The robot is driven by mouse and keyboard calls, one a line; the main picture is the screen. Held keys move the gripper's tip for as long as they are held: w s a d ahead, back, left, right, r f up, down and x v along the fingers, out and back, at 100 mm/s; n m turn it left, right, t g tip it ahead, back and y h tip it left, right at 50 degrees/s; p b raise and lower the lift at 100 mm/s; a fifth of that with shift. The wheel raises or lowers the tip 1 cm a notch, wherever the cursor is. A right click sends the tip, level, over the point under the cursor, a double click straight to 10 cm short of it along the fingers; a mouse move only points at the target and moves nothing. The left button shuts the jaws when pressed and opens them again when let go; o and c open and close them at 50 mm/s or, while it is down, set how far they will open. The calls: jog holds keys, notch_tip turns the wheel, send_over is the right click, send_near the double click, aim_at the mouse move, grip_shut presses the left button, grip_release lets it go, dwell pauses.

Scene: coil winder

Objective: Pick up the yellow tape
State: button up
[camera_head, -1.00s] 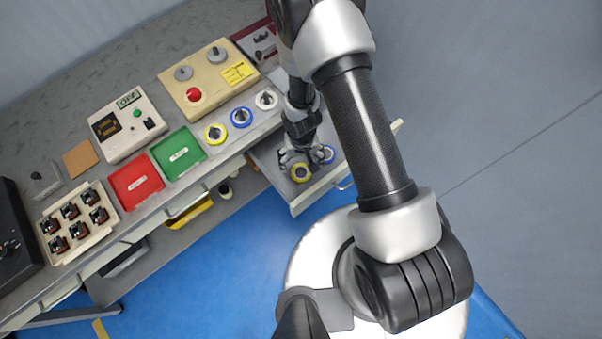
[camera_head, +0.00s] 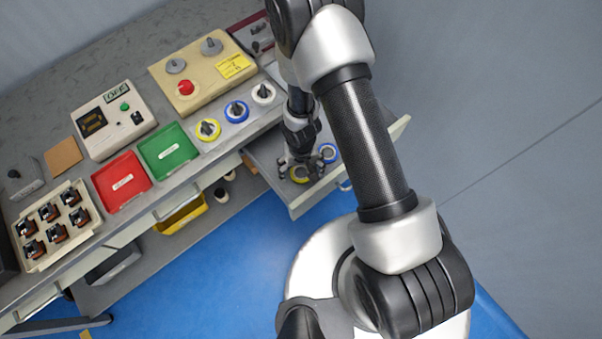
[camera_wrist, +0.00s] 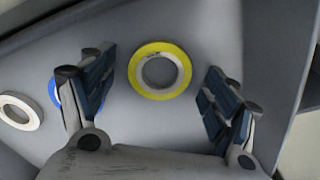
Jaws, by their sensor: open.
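The yellow tape (camera_wrist: 138,69) is a ring with a yellow outer edge and a pale inner band. It lies flat in an open drawer (camera_head: 298,205), and in the head view the tape (camera_head: 299,180) is partly covered by my gripper. My gripper (camera_head: 298,172) is open and reaches down over it. In the wrist view the tape lies between the two fingers of my gripper (camera_wrist: 155,97), a little beyond the tips, with a gap on each side. Whether the fingers are level with the tape is hard to tell.
A blue tape (camera_head: 328,152) lies beside the yellow one in the drawer; a white roll (camera_wrist: 20,110) shows at the left of the wrist view.

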jog(key=c, duration=1)
jog(key=shift+r, duration=0.1)
